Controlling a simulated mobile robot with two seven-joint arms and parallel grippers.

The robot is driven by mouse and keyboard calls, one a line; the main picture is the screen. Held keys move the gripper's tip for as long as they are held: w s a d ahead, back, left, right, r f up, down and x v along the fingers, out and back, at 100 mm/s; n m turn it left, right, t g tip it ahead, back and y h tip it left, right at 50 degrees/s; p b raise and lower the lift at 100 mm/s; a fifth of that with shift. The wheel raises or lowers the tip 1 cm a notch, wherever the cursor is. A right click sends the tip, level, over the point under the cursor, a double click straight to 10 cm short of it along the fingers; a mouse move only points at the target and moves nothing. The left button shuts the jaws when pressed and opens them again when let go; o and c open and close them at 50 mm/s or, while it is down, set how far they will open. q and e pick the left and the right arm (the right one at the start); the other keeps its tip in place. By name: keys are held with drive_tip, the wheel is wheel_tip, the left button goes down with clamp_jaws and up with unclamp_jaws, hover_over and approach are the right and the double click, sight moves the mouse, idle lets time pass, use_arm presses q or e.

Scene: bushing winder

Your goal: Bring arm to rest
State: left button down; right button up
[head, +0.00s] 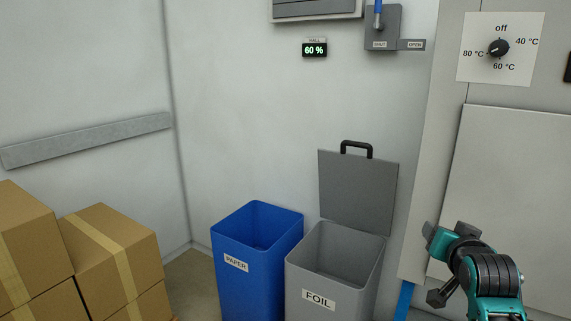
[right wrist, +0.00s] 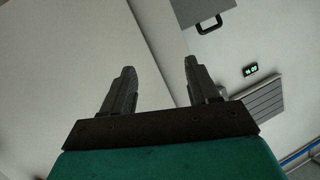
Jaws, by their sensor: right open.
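My right arm (head: 490,275) is raised at the lower right of the head view, in front of the pale cabinet panel. In the right wrist view my right gripper (right wrist: 159,68) has its two dark fingers spread apart. Nothing is between them, and pale wall surfaces lie behind. The fingers touch nothing that I can see. My left arm and left gripper are in neither view.
A blue PAPER bin (head: 232,277) and a grey FOIL bin (head: 325,303) with its lid (head: 357,190) raised stand left of my right arm. Cardboard boxes (head: 120,250) are stacked at lower left. A cabinet with a temperature dial (head: 498,47) is at right.

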drive_tip(key=s+a+f+n+g+y, duration=0.1)
drive_tip(key=s+a+f+n, duration=0.3)
drive_tip(key=f, duration=0.5)
drive_tip(key=s+a+f+n+y, duration=0.1)
drive_tip(key=s+a+f+y, duration=0.15)
drive_tip(key=s+f, duration=0.55)
drive_tip(key=s+a+f+n+g+y, duration=0.1)
drive_tip(key=s+a+f, duration=0.2)
drive_tip(key=s+f, duration=0.2)
drive_tip(key=s+a+f+n+g+y, duration=0.1)
drive_tip(key=s+a+f, duration=0.3)
drive_tip(key=s, duration=0.5)
wheel_tip(320, 180, down, 2)
drive_tip(key=shift+s+a+f+n, duration=0.2)
drive_tip(key=shift+s+a+n, duration=0.15)
drive_tip(key=shift+n, duration=0.45)
drive_tip(key=shift+c, duration=0.4)
